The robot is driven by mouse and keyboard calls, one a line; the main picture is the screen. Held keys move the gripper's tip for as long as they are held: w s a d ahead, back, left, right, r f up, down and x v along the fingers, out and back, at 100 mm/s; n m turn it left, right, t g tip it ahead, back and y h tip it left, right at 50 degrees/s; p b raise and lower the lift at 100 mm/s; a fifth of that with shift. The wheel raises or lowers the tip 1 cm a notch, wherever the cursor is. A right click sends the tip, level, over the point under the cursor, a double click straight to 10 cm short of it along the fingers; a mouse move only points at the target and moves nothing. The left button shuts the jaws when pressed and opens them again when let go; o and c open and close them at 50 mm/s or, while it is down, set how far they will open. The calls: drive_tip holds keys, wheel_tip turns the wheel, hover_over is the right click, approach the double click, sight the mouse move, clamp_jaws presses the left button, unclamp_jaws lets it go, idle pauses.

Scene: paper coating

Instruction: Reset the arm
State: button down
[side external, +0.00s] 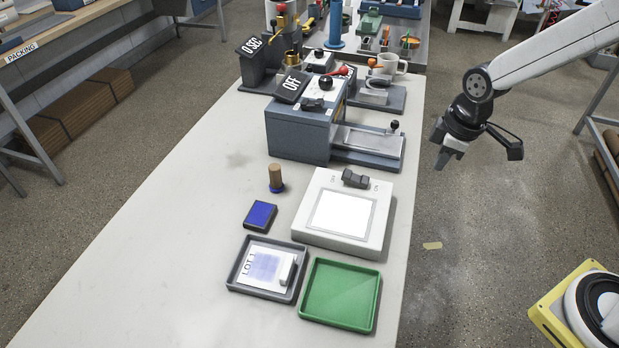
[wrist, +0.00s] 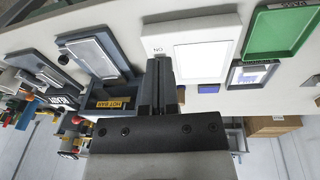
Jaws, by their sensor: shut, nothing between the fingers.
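My gripper (side external: 446,158) hangs in the air to the right of the table (side external: 150,265) in the side view, beyond its edge, with its tip pointing down. It holds nothing. In the wrist view my gripper's fingers (wrist: 161,70) are together in the middle, seen in front of the table. A white light box (side external: 378,232) with a bright panel stands on the table. In front of it are a green tray (side external: 340,325) and a grey tray (side external: 243,285); the grey one holds a sheet marked LOT 1 and a small block.
A blue-grey machine (side external: 297,138) with an OFF sign and a flat bed stands behind the light box. A blue ink pad (side external: 260,216) and a wooden-handled stamp (side external: 276,176) sit to the left. A mug (side external: 390,64) and tools crowd the back. The table's left front is clear.

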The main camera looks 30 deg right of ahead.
drive_tip(key=s+d+f+m, duration=0.2)
drive_tip(key=s+m, duration=0.5)
drive_tip(key=m, duration=0.1)
drive_tip(key=shift+t, duration=0.4)
drive_tip(key=shift+c, duration=2.4)
unclamp_jaws()
drive_tip(key=shift+w+a+r, duration=0.1)
drive_tip(key=shift+w, duration=0.15)
drive_tip(key=shift+o, duration=1)
drive_tip(key=w+a+n+g, duration=0.1)
drive_tip(key=w+a+n, duration=0.2)
drive_tip(key=w, duration=0.8)
drive_tip(key=shift+a+f+n, duration=0.2)
drive_tip(key=shift+a+n, duration=0.15)
drive_tip(key=shift+n, duration=0.35)
drive_tip(key=n+g, duration=0.2)
drive_tip(key=n, duration=0.3)
hover_over(361, 178)
wheel_tip(361, 178, down, 3)
drive_tip(key=shift+r, duration=0.15)
drive_tip(key=shift+s, duration=0.1)
drive_tip(key=shift+f, duration=3.9)
clamp_jaws()
